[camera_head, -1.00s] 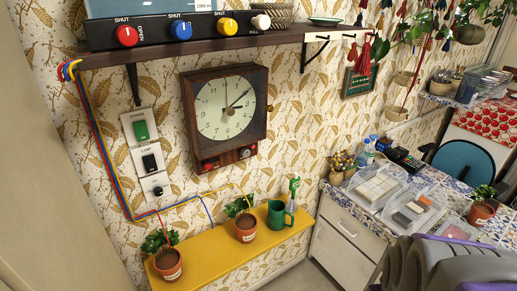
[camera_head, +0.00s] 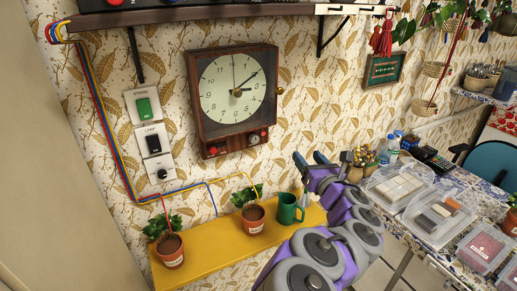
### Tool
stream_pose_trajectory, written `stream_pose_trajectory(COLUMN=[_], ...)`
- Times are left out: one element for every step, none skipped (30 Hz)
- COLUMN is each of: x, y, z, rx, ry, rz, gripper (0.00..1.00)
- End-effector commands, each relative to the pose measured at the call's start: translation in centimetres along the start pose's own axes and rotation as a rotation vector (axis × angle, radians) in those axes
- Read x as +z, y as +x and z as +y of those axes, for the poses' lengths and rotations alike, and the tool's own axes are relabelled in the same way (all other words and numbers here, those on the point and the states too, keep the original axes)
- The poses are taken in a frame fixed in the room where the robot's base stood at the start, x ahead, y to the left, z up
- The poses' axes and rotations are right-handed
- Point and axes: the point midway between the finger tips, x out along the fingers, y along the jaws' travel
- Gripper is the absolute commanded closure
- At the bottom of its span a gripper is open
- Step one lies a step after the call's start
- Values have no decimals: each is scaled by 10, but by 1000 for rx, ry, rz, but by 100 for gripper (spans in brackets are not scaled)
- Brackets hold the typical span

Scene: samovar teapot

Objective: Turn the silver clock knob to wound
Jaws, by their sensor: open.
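A wooden square clock (camera_head: 233,95) with a pale round dial hangs on the wall, left of centre. A small brass-coloured knob (camera_head: 279,90) sticks out of the clock's right side. My gripper (camera_head: 310,159) is to the right of and below the clock, apart from it. Its fingers point up and it is open, with nothing visible between them.
A yellow shelf (camera_head: 210,258) below the clock holds two potted plants (camera_head: 253,217) and a green mug (camera_head: 288,209). Coloured cables (camera_head: 103,130) and wall switches (camera_head: 148,106) are on the left. A dark shelf (camera_head: 200,16) runs above. A tiled counter with clear boxes (camera_head: 400,185) is on the right.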

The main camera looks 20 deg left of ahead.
Motion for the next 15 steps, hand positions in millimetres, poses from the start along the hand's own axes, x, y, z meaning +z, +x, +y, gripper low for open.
stream_pose_trajectory(x=[-16, -22, -29, -33, -36, -38, -39, -39, -39, -38, -38, -38, -37, -36, -36], y=[6, 8, 11, 12, 13, 15, 16, 16, 18, 18, 20, 23, 24, 26, 30], z=[17, 25, 34, 41, 45, 49, 51, 52, 51, 51, 50, 49, 47, 47, 46], rx=[60, 88, 123, 144, 159, 172, 179, 183, 185, 185, 184, 182, 181, 180, 179], ry=[-50, -76, -106, -123, -135, -147, -153, -156, -157, -156, -155, -153, -152, -151, -149], rz=[18, 25, 32, 35, 38, 39, 40, 39, 38, 37, 36, 35, 35, 33, 32], gripper=[41, 41, 41, 41, 41, 41, 41, 41, 41, 41, 41, 41, 41, 41, 41])
